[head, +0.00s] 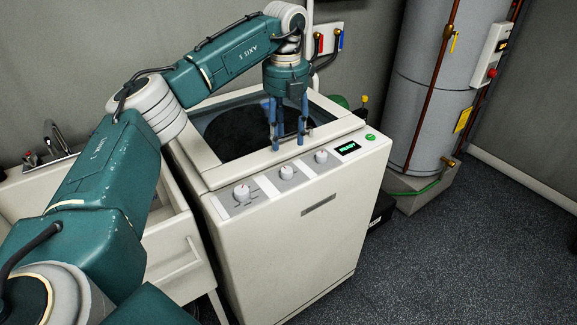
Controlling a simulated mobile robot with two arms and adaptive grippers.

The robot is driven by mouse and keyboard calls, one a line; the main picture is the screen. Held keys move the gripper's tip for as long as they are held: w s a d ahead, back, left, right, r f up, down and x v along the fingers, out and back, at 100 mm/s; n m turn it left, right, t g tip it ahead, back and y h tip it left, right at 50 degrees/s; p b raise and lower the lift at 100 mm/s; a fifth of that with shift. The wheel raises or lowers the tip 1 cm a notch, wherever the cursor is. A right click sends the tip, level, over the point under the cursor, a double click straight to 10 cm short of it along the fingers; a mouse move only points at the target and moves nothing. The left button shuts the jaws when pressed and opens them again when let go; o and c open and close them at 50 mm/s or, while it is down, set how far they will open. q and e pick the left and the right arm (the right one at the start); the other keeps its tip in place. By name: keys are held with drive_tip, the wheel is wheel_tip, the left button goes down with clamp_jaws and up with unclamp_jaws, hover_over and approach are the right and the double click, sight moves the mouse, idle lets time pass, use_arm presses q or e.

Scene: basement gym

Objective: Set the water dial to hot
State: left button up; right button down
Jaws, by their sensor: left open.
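A white top-loading washer (300,245) stands in the middle of the head view. Its sloped front panel carries three pale round dials: a larger left dial (242,193), a middle dial (287,172) and a right dial (321,156). Their markings are too small to read, so I cannot tell which is the water dial or how it is set. My left gripper (288,140) is open and empty, with its blue fingers pointing down. In the picture its tips lie just behind the middle and right dials, near the front of the lid. My right gripper is not in view.
A lit green display (347,148) and a green button (370,137) sit at the panel's right end. A utility sink (165,235) stands close on the left. A grey water heater (440,90) with copper pipes stands at right. Floor ahead on the right is clear.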

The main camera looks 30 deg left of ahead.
sight(287, 169)
use_arm(q)
wheel_tip(287, 169, down, 11)
drive_tip(key=shift+r+p, duration=0.2)
drive_tip(key=shift+p, duration=0.75)
drive_tip(key=shift+c, duration=0.3)
drive_tip(key=shift+d, duration=0.1)
drive_tip(key=c, duration=1.1)
